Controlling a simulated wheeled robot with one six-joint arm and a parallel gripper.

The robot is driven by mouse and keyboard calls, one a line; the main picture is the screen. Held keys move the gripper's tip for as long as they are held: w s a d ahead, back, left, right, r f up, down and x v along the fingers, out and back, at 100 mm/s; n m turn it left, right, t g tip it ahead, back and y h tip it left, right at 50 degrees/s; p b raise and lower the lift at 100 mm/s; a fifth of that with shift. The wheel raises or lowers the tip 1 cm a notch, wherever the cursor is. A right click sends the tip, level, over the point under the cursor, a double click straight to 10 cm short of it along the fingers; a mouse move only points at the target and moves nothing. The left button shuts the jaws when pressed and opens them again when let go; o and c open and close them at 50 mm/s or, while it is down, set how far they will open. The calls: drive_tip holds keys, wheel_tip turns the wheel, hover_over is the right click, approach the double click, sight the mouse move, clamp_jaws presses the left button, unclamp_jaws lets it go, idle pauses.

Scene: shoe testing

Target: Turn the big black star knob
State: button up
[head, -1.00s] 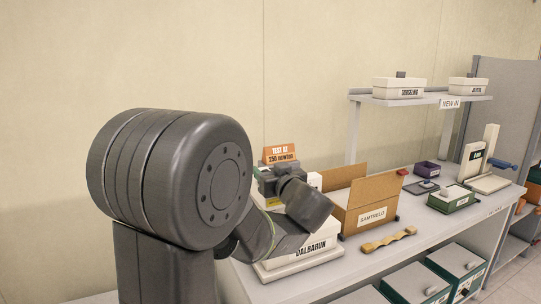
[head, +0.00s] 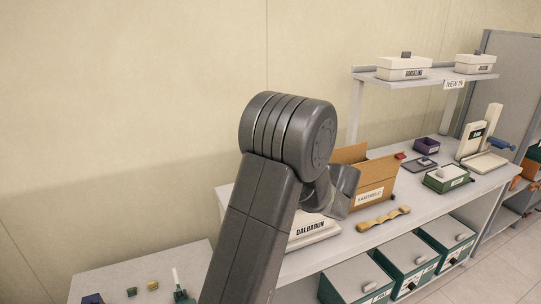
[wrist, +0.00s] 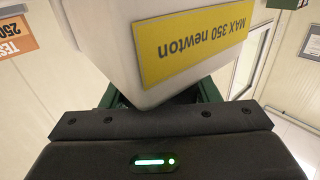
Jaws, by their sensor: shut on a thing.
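In the wrist view a white machine body (wrist: 135,45) with a yellow "MAX 350 newton" label (wrist: 202,44), upside down in the picture, fills the space right in front of my gripper (wrist: 160,98). Dark green parts show on both sides behind its lower corner. The big black star knob cannot be seen in either view. My gripper is shut, and the white body covers its fingertips and what they hold. In the head view my arm covers most of the machine. Its white base marked "DALBARUN" (head: 308,230) shows on the bench.
An open cardboard box (head: 372,185) stands close right of the machine, with a wavy tan piece (head: 384,219) before it. A shelf (head: 425,79) with white boxes rises behind. A low table (head: 150,268) with small items is at lower left.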

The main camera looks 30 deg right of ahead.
drive_tip(key=shift+r+n+g+y, duration=0.2)
drive_tip(key=shift+n+g+y, duration=0.1)
drive_tip(key=shift+n+y, duration=0.15)
drive_tip(key=o, duration=1)
drive_tip(key=shift+f, duration=0.1)
drive_tip(key=b+v, duration=0.1)
drive_tip(key=v, duration=1.2)
drive_tip(key=shift+s+d, duration=0.2)
drive_tip(key=shift+s, duration=0.1)
